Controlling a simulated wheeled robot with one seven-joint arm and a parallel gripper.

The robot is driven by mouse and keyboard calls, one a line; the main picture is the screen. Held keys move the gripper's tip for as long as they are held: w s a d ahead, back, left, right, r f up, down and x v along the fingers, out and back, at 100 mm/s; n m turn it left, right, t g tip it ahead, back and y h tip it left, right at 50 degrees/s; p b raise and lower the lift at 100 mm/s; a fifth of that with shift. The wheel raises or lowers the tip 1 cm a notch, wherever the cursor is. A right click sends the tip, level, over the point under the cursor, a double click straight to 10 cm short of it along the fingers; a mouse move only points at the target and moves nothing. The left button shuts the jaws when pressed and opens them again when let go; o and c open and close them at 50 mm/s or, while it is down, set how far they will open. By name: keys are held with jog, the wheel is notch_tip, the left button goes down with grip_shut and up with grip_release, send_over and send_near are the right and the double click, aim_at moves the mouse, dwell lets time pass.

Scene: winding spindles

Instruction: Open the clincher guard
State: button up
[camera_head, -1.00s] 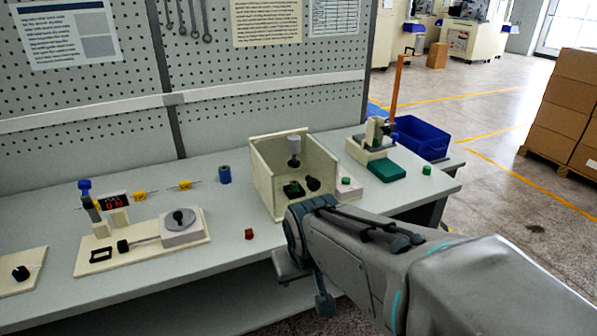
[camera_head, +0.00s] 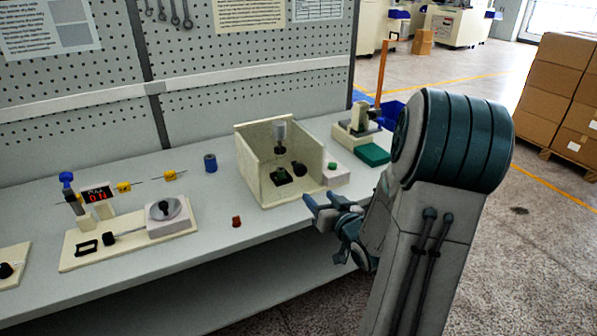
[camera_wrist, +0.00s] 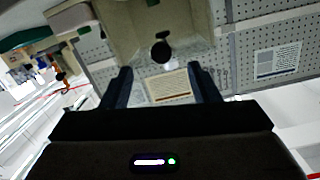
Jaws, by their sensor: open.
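The clincher appears to be the cream box-like enclosure (camera_head: 250,165) on the bench, with a grey cylinder (camera_head: 280,132) on its back wall, a green-topped black block (camera_head: 283,175) and a round black knob (camera_head: 300,170). I cannot tell whether a clear guard panel covers its front or whether the knob belongs to it. My gripper (camera_head: 322,206) is open and empty, in front of the enclosure's right front corner. In the wrist view, which looks upside down, the knob (camera_wrist: 160,52) shows beyond the open fingers (camera_wrist: 160,84), apart from them.
A pale block with a green button (camera_head: 335,174) adjoins the enclosure's right side. A fixture with a green pad (camera_head: 372,154) stands farther right. A small red-brown piece (camera_head: 236,221) and a blue cylinder (camera_head: 210,162) stand left. A winding fixture (camera_head: 130,240) is at far left.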

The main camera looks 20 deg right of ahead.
aim_at(302, 172)
jog(key=shift+t, duration=0.6)
jog(key=w+p, duration=0.1)
jog(key=w, duration=0.7)
jog(key=w+p, duration=0.1)
jog(key=w, duration=0.4)
jog(key=shift+w+d+r+p, duration=0.1)
jog(key=shift+r+p, duration=0.2)
